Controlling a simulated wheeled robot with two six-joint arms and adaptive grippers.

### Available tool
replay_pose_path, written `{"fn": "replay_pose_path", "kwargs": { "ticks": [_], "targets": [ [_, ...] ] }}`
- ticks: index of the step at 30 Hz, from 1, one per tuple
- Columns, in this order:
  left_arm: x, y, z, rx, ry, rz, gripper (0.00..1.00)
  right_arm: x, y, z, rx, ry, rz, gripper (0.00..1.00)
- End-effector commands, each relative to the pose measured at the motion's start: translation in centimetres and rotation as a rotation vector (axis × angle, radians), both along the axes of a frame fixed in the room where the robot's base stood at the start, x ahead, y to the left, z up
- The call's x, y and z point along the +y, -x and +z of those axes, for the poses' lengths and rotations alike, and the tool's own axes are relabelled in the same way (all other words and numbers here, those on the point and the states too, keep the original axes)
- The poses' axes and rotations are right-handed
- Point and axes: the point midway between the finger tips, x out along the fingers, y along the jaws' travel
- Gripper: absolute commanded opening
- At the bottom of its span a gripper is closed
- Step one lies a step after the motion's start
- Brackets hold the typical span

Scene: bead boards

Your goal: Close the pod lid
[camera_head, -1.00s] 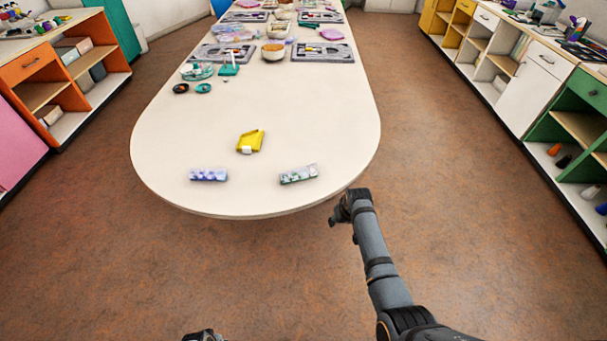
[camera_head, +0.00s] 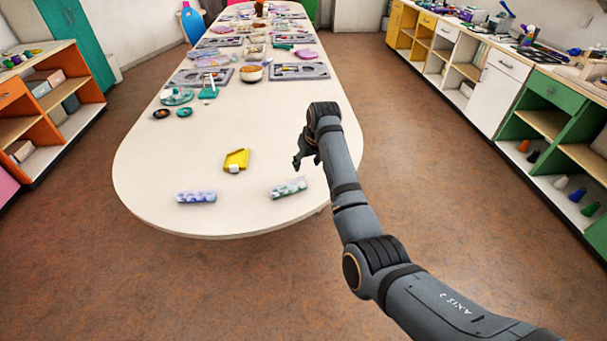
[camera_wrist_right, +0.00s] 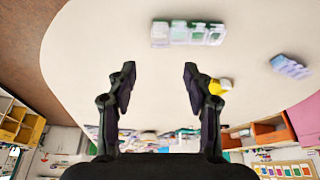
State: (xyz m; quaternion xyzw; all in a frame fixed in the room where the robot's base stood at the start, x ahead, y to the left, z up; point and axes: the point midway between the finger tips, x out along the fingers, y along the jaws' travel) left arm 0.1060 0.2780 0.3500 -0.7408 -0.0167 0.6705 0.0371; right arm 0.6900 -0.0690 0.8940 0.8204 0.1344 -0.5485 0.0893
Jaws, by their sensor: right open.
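A clear pod box with green and white compartments (camera_head: 289,188) lies near the table's front right edge. It also shows at the top of the right wrist view (camera_wrist_right: 188,33). A second pod box with blue-purple contents (camera_head: 196,197) lies to its left, and shows at the right of the wrist view (camera_wrist_right: 291,66). Whether any lid stands open is too small to tell. My right gripper (camera_head: 303,160) is over the table's right side, beyond the green pod box and apart from it. Its two fingers (camera_wrist_right: 158,82) are spread with nothing between them. My left gripper is out of view.
A yellow tray-like piece (camera_head: 236,160) with a white end lies behind the pod boxes. Two small dark dishes (camera_head: 161,113), a teal-based stand (camera_head: 208,92), a bowl (camera_head: 251,73) and grey boards (camera_head: 299,71) stand farther back. The front white tabletop (camera_head: 150,165) is mostly bare.

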Motion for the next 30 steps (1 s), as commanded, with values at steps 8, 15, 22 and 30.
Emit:
{"fn": "replay_pose_path", "kwargs": {
  "ticks": [8, 15, 22, 30],
  "targets": [
    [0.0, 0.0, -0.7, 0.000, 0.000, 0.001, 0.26, 0.7, -2.1, -5.7, 0.003, 0.002, 0.000, 0.51],
    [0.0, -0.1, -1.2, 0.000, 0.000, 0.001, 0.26, 1.0, -2.9, -7.5, 0.000, 0.000, -0.001, 0.51],
    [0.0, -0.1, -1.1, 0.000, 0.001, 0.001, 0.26, 1.0, -3.0, -7.6, -0.001, -0.001, -0.001, 0.51],
    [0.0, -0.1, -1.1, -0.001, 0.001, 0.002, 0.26, 1.0, -2.9, -7.6, -0.001, -0.001, -0.001, 0.20]
  ]
}}
